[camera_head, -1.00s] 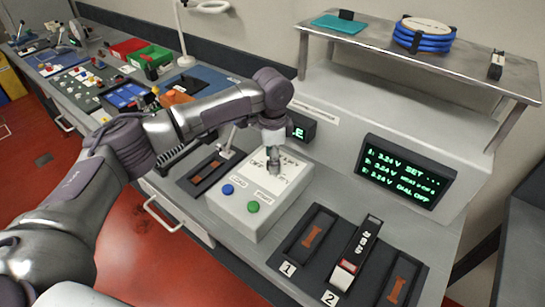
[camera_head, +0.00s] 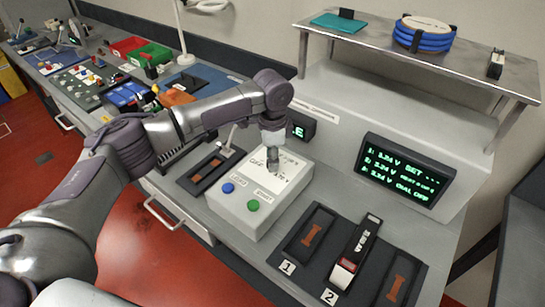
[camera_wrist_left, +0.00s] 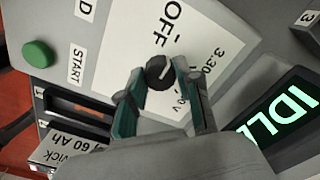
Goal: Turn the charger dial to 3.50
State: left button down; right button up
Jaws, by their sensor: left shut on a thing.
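The charger (camera_head: 236,207) is a pale box on the bench with a blue button (camera_head: 228,188) and a green START button (camera_head: 253,206), which also shows in the left wrist view (camera_wrist_left: 38,53). Its dark round dial (camera_wrist_left: 159,72) has a light pointer mark and sits on a white scale (camera_wrist_left: 120,45) lettered OFF and 3.30 V. My left gripper (camera_head: 273,166) reaches down over the scale and is shut on the dial. In the wrist view its fingertips (camera_wrist_left: 159,80) flank the dial. The screen (camera_head: 405,177) shows SET with dashes and several 3.24 V lines. My right gripper is out of view.
Numbered battery slots (camera_head: 313,232) lie right of the charger, with a battery (camera_head: 355,250) in slot 2. A slotted holder with a lever (camera_head: 213,170) stands to its left. A raised metal shelf (camera_head: 380,45) overhangs the back. An IDLE display (camera_wrist_left: 290,108) is close to the gripper.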

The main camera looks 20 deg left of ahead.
pick_arm(q)
jog(key=shift+r+m+p, duration=0.2)
jog(key=shift+m+p, duration=1.65)
jog(key=shift+m, duration=0.25)
jog(key=m+p, duration=0.1)
jog(key=m, duration=0.1)
jog(key=shift+f+m, duration=0.1)
jog(key=shift+m, duration=0.2)
jog(key=m+p, duration=0.1)
jog(key=m, duration=0.1)
jog(key=shift+m, duration=0.4)
jog(key=m+p, duration=0.1)
jog(key=m, duration=0.1)
jog(key=shift+m, duration=0.4)
jog(key=m, duration=0.3)
jog(key=shift+f+m, duration=0.1)
jog(key=shift+m, duration=0.2)
jog(key=m, duration=0.3)
jog(key=shift+m, duration=2.2)
